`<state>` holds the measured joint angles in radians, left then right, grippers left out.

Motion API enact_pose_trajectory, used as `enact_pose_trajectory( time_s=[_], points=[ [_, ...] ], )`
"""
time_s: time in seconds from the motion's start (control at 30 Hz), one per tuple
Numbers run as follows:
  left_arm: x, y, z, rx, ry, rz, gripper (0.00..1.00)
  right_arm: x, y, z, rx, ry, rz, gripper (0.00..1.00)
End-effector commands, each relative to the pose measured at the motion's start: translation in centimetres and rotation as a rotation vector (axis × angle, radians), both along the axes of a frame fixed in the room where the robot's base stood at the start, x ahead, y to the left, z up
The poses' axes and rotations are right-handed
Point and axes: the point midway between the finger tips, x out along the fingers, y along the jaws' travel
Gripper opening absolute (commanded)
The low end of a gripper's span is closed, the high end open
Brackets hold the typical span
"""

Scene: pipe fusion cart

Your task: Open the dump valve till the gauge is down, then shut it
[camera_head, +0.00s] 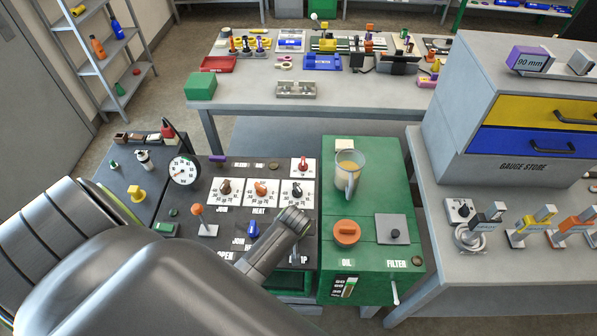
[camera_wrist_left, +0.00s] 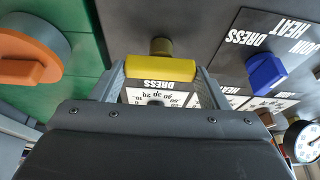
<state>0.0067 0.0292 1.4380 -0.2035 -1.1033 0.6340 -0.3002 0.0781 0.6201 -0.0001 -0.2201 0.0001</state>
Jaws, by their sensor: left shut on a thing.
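My left gripper (camera_head: 288,222) reaches over the dark control panel (camera_head: 222,172) in the head view. My right gripper is not in view.
A blue lever (camera_head: 252,230) is left of the left gripper, and an orange oil knob (camera_head: 347,232) on the green unit (camera_head: 370,190) is right of it. Panel knobs (camera_head: 261,189) stand behind. A clear jug (camera_head: 349,172) stands on the green unit.

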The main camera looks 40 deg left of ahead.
Motion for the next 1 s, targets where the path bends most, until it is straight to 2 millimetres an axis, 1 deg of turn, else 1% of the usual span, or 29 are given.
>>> enact_pose_trajectory(
  time_s=[0.1,0.13,0.3,0.57,0.7,0.87,1.0],
  points=[
    [0.0,-0.3,0.0,-0.008,-0.002,0.003,0.45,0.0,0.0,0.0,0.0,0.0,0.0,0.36],
    [0.0,-0.3,0.0,-0.008,-0.002,0.003,0.69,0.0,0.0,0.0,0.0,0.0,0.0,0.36],
    [0.0,-0.2,0.0,-0.006,-0.002,0.002,0.9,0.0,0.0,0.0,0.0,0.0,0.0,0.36],
    [0.0,-0.1,0.0,-0.004,-0.001,0.001,0.9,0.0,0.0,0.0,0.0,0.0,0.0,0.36],
    [-0.1,-0.2,0.4,-0.003,-0.002,0.0,0.9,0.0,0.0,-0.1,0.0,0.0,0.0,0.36],
    [-0.6,-0.5,1.7,-0.004,-0.002,0.0,0.9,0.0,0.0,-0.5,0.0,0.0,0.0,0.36],
    [-1.2,-0.9,3.5,-0.002,-0.003,0.001,0.9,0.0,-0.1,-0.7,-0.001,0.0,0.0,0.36]
  ],
)
